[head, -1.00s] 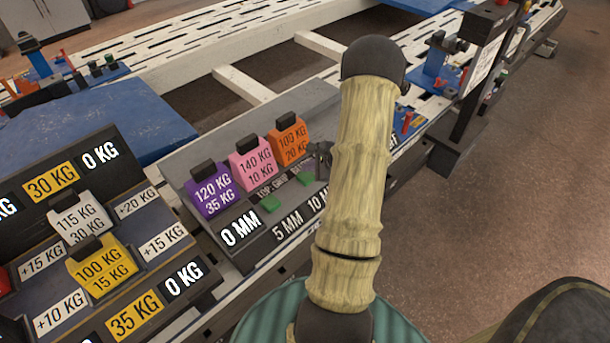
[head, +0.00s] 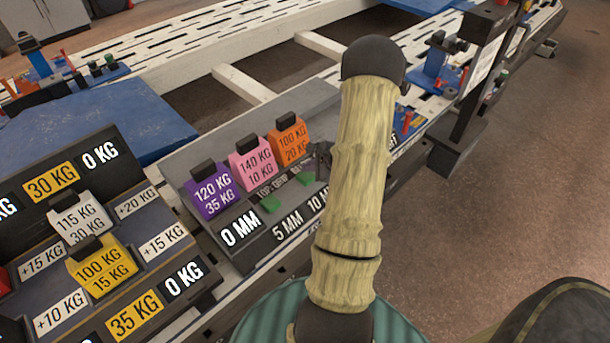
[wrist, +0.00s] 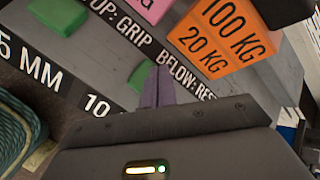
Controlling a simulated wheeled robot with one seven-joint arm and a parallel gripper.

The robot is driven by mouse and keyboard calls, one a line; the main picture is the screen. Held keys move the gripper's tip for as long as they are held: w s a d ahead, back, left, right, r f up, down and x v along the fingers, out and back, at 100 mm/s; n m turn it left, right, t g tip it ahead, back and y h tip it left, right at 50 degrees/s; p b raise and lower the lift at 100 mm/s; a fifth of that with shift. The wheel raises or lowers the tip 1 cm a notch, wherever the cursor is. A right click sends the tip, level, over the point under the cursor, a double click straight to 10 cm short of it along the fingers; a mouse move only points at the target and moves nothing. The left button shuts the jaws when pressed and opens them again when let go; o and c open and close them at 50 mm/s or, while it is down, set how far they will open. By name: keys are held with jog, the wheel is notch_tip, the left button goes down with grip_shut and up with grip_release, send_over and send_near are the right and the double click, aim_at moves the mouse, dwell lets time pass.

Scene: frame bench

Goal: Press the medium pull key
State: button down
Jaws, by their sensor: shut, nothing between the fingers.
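Three coloured keys stand in a row on the grey panel: purple "120 KG / 35 KG" (head: 213,192), pink "140 KG / 10 KG" (head: 252,163) and orange "100 KG / 20 KG" (head: 288,143). The orange key is also in the wrist view (wrist: 215,38). No key carries the word "medium". My gripper (wrist: 160,72) is shut and empty in the wrist view. Its purple-grey fingers are over the label strip, just right of a green block (wrist: 140,76) and left of the orange key. Contact cannot be told. In the head view my arm hides most of the gripper.
A second green block (head: 268,203) lies in front of the purple and pink keys. A "0 MM" readout (head: 240,230) is along the front edge. At left are a yellow key (head: 103,265) and a white key (head: 80,220). A dark post (head: 470,90) stands right of my arm.

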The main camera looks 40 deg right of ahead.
aim_at(309, 177)
jog(key=shift+f, duration=0.15)
jog(key=shift+f+b, duration=0.35)
jog(key=shift+b, duration=0.35)
jog(key=shift+f+b, duration=0.55)
jog(key=shift+b, duration=0.25)
dwell(0.8)
jog(key=shift+r, duration=0.1)
jog(key=shift+r+p, duration=0.55)
jog(key=shift+r, duration=0.4)
notch_tip(309, 177, up, 6)
jog(key=p, duration=0.3)
jog(key=shift+p, duration=0.4)
dwell(0.9)
